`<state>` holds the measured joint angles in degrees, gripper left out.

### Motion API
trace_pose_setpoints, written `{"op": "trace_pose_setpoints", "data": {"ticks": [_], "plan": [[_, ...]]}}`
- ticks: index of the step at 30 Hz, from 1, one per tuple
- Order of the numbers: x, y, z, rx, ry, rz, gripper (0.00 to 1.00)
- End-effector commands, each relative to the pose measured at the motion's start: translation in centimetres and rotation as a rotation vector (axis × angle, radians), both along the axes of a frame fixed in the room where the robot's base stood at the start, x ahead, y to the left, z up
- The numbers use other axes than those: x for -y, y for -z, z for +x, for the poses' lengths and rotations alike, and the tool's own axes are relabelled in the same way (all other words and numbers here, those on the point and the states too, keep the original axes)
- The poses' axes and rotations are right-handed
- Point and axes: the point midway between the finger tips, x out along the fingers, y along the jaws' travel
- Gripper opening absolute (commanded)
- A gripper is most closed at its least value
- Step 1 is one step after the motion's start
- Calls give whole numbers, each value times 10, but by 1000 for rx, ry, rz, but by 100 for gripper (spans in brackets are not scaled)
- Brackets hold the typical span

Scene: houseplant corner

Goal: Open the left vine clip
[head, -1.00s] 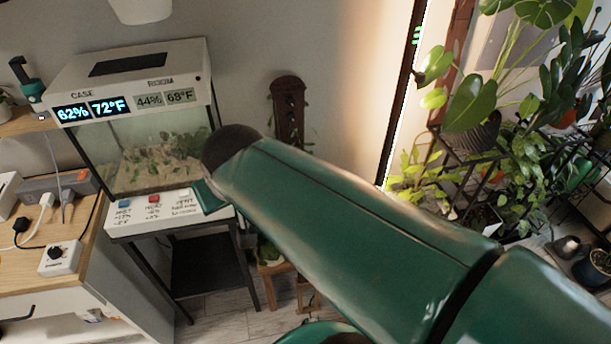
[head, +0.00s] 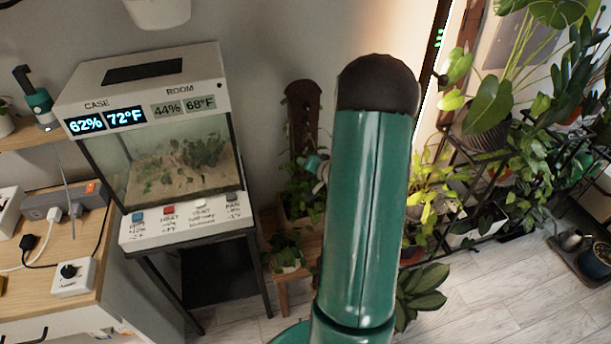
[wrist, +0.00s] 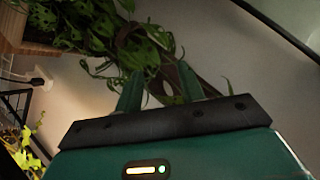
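A dark brown wooden board (head: 302,108) stands upright against the wall in the head view, behind a potted vine (head: 300,195). I cannot make out the left vine clip in either current view. My arm hides the area to the right of the board. A small green part of my gripper's end shows left of the arm, in front of the vine. In the wrist view, the two fingers of my gripper (wrist: 158,68) are apart, with nothing visibly held between them. Vine leaves and a curved brown stem (wrist: 128,38) lie just beyond the fingertips.
A glass terrarium case (head: 180,165) with displays and buttons stands left of the vine. A wooden stool (head: 283,285) with a small plant is below. A black plant rack (head: 480,165) crowds the right. Bare wall (wrist: 240,60) shows right of the fingers.

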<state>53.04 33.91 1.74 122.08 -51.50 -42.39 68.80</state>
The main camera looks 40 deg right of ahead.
Motion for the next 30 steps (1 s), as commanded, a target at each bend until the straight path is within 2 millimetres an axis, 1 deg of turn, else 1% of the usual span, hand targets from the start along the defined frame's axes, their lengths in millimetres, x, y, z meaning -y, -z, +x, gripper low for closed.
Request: {"op": "trace_pose_setpoints", "data": {"ticks": [1,3,6,10,13,15,17,20,23,30], "plan": [[12,22,-13,44,26,71,39],[22,44,-26,126,46,170,39],[30,70,-47,248,71,314,39],[34,93,-71,387,96,468,39],[34,101,-83,459,103,545,39],[34,104,-86,487,106,572,39],[34,105,-86,498,105,584,39],[34,106,-78,500,103,586,39],[35,107,-63,497,101,585,39],[40,113,-17,495,102,584,39]]}}
